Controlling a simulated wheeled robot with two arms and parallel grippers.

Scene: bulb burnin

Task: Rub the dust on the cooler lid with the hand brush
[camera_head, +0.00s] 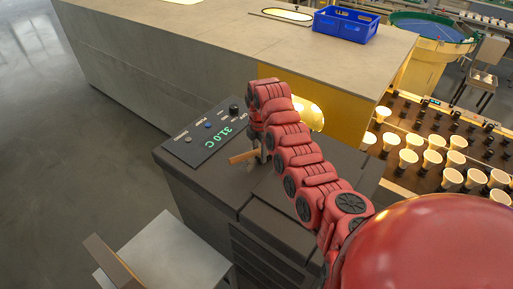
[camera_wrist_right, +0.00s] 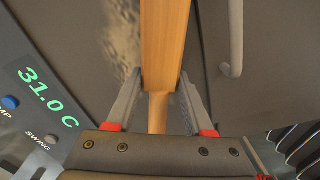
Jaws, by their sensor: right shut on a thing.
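The dark grey cooler (camera_head: 195,205) stands at the middle of the head view, with a green "31.0 C" readout (camera_head: 225,134) on its top panel. My right gripper (camera_head: 258,158) is over the cooler lid (camera_head: 222,178) and is shut on the hand brush (camera_head: 242,157). The brush's wooden handle and block (camera_wrist_right: 165,45) show between the fingers in the right wrist view. A pale, patchy dust area (camera_wrist_right: 122,42) lies on the lid just left of the brush there. The bristles are hidden, so I cannot tell whether they touch the lid. My left gripper is not in view.
A curved handle (camera_wrist_right: 235,45) sits right of the brush in the wrist view. A long grey counter (camera_head: 200,45) with a blue crate (camera_head: 345,25) stands behind the cooler. Racks of bulbs (camera_head: 430,158) are on the right. A pale grey surface (camera_head: 170,250) is front left.

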